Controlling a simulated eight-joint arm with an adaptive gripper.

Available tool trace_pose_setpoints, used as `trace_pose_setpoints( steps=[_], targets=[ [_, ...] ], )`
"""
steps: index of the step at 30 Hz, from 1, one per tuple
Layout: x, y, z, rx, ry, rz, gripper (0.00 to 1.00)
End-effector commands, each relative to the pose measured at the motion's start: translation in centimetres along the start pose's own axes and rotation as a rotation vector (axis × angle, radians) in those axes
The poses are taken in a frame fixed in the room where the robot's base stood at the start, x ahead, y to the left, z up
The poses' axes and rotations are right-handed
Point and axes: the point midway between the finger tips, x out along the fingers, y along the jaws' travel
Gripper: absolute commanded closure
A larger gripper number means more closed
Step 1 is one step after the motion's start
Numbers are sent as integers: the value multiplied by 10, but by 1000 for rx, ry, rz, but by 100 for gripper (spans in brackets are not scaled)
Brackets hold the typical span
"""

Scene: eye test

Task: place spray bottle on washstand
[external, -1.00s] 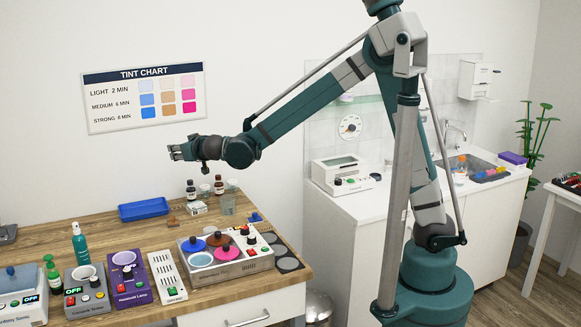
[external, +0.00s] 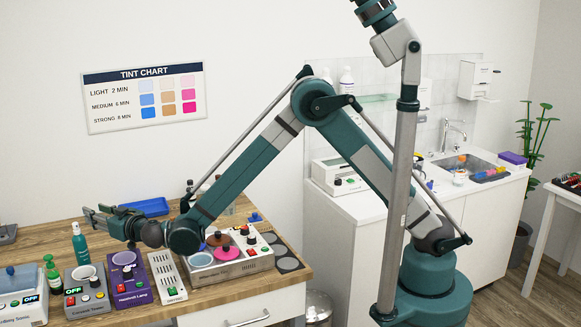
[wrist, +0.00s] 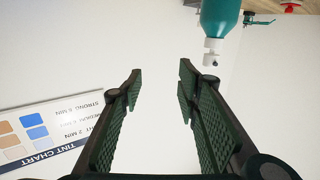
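The teal spray bottle (external: 80,243) with a pale top stands upright on the wooden table at the left. In the wrist view, a teal bottle (wrist: 220,15) with its white top shows upside down at the upper edge, beyond the fingertips and partly cut off. My gripper (external: 97,217) is open and empty, held level just above and right of the bottle. Its two fingers stand wide apart in the wrist view (wrist: 158,82), with only wall between them. The white washstand (external: 490,215) with its sink stands at the right, behind my arm.
A green pump bottle (external: 52,276), a lamp control box (external: 131,285) and a warmer with coloured lids (external: 230,266) crowd the table front. A blue tray (external: 148,207) lies behind my gripper. A device (external: 338,174) and coloured items (external: 490,174) occupy parts of the washstand top.

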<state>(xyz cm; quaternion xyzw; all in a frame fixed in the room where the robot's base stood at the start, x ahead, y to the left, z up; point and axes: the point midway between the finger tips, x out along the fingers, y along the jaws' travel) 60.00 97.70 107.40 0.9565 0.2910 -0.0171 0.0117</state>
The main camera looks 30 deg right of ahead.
Motion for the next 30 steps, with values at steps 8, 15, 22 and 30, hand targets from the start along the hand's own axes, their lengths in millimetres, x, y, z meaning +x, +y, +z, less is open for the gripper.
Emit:
trace_pose_setpoints(
  steps=[8,15,22,30],
  targets=[
    [-11,-62,24,9,34,-61,67],
    [-13,-72,27,11,41,-70,67],
    [-13,-71,27,11,40,-70,67],
    [-2,-72,27,11,40,-69,67]
  ],
)
